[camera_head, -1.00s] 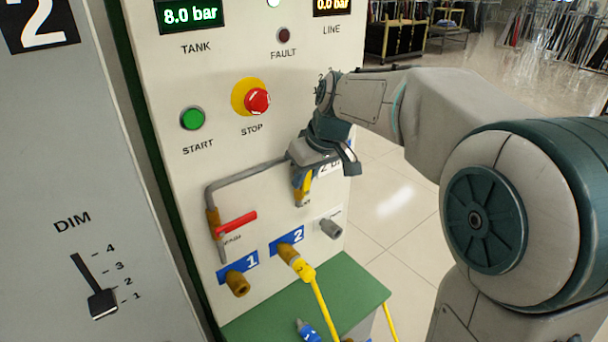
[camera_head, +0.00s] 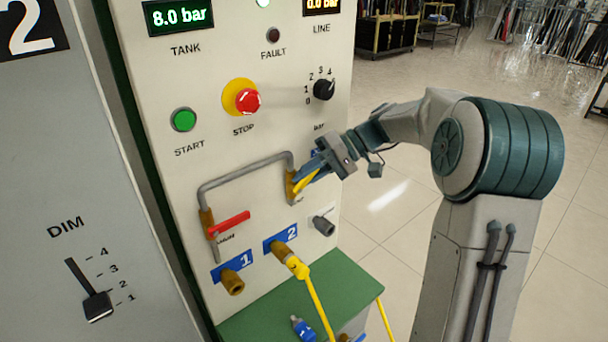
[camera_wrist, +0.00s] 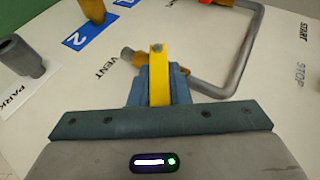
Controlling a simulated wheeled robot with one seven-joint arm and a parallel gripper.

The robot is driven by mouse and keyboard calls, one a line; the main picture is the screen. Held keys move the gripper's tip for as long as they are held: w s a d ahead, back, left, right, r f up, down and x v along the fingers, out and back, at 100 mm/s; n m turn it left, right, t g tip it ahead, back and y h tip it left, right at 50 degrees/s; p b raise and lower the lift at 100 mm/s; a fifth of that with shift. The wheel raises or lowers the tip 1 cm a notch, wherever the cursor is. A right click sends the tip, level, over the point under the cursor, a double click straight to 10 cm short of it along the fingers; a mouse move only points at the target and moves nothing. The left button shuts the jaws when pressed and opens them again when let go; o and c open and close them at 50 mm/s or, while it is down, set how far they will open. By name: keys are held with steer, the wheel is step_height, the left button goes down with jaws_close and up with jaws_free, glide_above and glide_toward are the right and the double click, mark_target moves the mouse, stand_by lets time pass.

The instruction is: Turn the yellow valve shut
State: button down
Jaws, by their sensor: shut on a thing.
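The yellow valve handle (camera_head: 305,182) sits on a brass valve body (camera_head: 291,187) at the right end of the grey pipe, by the VENT label. In the head view it slants up and right from the body, out toward my gripper (camera_head: 316,172). My gripper is shut on the handle. In the wrist view the yellow handle (camera_wrist: 159,76) stands between the two blue-grey fingers of my gripper (camera_wrist: 160,88). The fingers hide part of it. The display above the panel reads 8.0 bar for TANK; the LINE display is partly cut off.
A red lever (camera_head: 230,222) is on the pipe's left end. Below are brass ports 1 (camera_head: 232,282) and 2, with a yellow hose (camera_head: 315,298) at 2. A grey PARK stub (camera_head: 324,224) is right of the valve. A black knob (camera_head: 324,89) and red stop button (camera_head: 247,102) are above.

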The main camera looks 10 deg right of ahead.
steer(key=y, duration=0.2)
steer(key=f+m+g+y, duration=0.1)
steer(key=shift+w+d, duration=0.15)
steer(key=shift+d, duration=0.1)
steer(key=shift+f+m+g+y+b, duration=0.25)
steer(key=shift+y, duration=0.4)
steer(key=shift+f+m+g+y+b, duration=0.2)
steer(key=shift+m+g+y+b, duration=0.05)
steer(key=shift+y, duration=0.4)
steer(key=c, duration=1.4)
jaws_free()
steer(key=shift+o, duration=0.2)
steer(key=shift+d, duration=0.15)
steer(key=w+d+b, duration=0.2)
steer(key=d, duration=1.1)
steer(key=shift+w+d+f, duration=0.15)
steer(key=shift+w+d, duration=0.05)
steer(key=shift+w, duration=0.2)
